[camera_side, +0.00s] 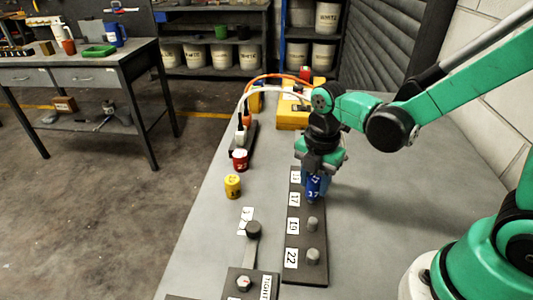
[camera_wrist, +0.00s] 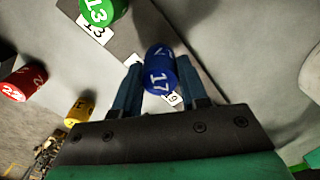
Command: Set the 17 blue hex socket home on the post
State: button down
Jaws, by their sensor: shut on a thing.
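The blue hex socket marked 17 (camera_side: 314,187) is upright between the fingers of my gripper (camera_side: 313,177). In the wrist view the blue socket (camera_wrist: 160,72) sits between the two fingertips (camera_wrist: 160,80), which are shut on it. The dark rack (camera_side: 305,272) has labels 17 (camera_side: 294,199), 19 (camera_side: 292,226) and 22 (camera_side: 290,258). The socket is over the rack in line with the 17 label. It hides the post there, so I cannot tell whether it is around the post or above it.
A green 13 socket (camera_wrist: 98,12) stands at the 13 label in the wrist view. The posts at 19 (camera_side: 312,223) and 22 (camera_side: 313,256) are bare. A red socket (camera_side: 240,160) and a yellow socket (camera_side: 232,186) stand left of the rack. A tool with a round head (camera_side: 253,230) lies front left.

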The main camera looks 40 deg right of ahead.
jog(key=shift+f, duration=0.75)
jog(key=shift+c, duration=0.3)
grip_release()
jog(key=shift+r, duration=3.5)
